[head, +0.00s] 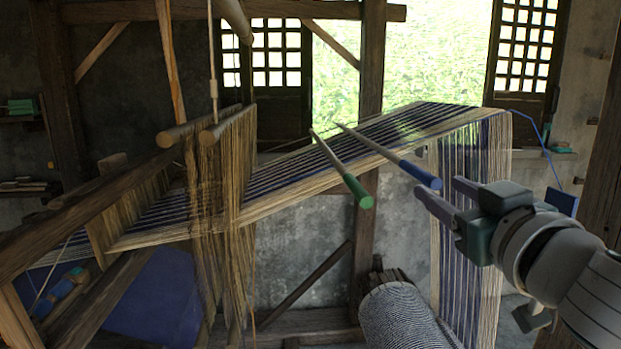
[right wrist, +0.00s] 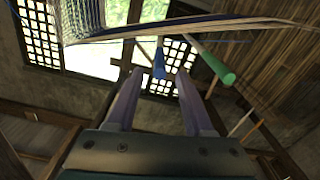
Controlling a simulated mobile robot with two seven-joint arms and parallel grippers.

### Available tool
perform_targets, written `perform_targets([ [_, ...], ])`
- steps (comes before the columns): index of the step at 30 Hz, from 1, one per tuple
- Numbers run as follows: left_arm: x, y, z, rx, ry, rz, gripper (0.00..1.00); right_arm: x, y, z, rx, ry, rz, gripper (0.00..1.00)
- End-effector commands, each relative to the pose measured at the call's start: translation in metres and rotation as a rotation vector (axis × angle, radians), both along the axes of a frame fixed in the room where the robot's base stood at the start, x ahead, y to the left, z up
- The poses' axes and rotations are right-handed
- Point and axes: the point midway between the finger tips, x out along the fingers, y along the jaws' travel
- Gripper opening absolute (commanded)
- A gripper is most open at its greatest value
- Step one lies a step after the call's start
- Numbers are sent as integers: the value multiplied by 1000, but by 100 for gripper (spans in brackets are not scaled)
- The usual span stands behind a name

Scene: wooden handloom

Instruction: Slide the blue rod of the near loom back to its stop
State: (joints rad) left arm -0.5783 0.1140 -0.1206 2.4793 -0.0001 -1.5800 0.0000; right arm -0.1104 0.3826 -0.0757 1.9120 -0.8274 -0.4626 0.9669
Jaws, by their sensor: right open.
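The blue rod (head: 418,173) is a thin grey stick with a blue end, sticking out toward me from the striped warp threads (head: 330,160) of the near loom. A similar rod with a green end (head: 358,191) lies to its left. My right gripper (head: 440,195) is open, just right of and slightly below the blue end, apart from it. In the right wrist view the blue end (right wrist: 159,66) shows beyond and between the two open fingers, with the green end (right wrist: 223,74) to the right. My left gripper is not in view.
The loom's wooden beam (head: 85,210) and hanging heddle cords (head: 225,190) are at the left. A rolled striped cloth (head: 400,318) is below. Warp threads hang down (head: 470,250) behind my right gripper. The air in front of the rod ends is free.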

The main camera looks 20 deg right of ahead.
Motion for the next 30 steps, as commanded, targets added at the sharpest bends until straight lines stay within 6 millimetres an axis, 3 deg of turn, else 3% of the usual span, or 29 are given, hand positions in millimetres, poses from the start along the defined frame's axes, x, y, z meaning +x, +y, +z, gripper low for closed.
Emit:
perform_targets([
  [6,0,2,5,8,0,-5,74,40,-10,2,-2,0,-2,52],
  [12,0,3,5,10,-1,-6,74,65,-16,1,-1,1,-2,52],
  [26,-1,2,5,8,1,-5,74,76,-18,0,2,2,-2,52],
  [30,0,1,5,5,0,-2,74,76,-18,0,2,2,-2,36],
])
